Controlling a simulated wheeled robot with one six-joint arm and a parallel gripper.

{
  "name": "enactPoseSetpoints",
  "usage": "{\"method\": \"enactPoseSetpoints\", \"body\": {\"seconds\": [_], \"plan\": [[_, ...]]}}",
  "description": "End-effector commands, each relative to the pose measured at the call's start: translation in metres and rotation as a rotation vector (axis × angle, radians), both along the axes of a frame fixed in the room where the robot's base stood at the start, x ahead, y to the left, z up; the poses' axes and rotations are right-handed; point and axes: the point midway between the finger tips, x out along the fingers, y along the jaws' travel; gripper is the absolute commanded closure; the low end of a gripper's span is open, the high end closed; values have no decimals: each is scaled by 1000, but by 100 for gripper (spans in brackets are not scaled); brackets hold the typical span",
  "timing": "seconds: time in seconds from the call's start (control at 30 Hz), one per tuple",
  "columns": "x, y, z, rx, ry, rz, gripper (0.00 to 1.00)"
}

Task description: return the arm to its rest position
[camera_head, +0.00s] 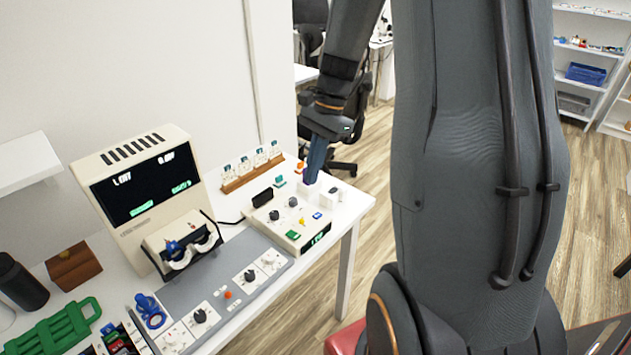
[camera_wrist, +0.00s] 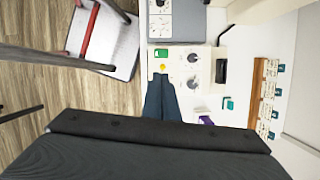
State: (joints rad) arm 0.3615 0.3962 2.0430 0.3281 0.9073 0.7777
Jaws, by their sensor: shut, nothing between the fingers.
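My gripper (camera_head: 311,180) is at the end of my dark arm, which comes down from the top of the head view. Its fingers point down over the right end of the white table, by the back right corner of a beige control box (camera_head: 290,239). In the wrist view my gripper (camera_wrist: 161,78) shows as two dark fingers pressed together, with nothing between them. The fingers overlap the edge of the control box (camera_wrist: 176,53) there; I cannot tell whether they touch it.
A beige machine with a dark screen (camera_head: 145,187), a grey panel (camera_head: 222,302) and a wooden rack of small bottles (camera_head: 252,177) stand on the table. An office chair (camera_head: 345,133) is behind. Wooden floor (camera_head: 365,240) lies right of the table.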

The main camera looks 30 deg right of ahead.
Motion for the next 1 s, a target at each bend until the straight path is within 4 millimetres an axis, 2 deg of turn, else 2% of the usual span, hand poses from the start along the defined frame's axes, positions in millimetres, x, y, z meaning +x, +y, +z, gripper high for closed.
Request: {"method": "enactPoseSetpoints", "body": {"seconds": [0.2,0.73,0.87,1.0], "plan": [[-2,3,9,0,1,-1,100],[-4,6,8,-6,-5,20,100],[-20,27,0,-59,-66,221,100],[-53,61,-16,-157,-187,643,100]]}}
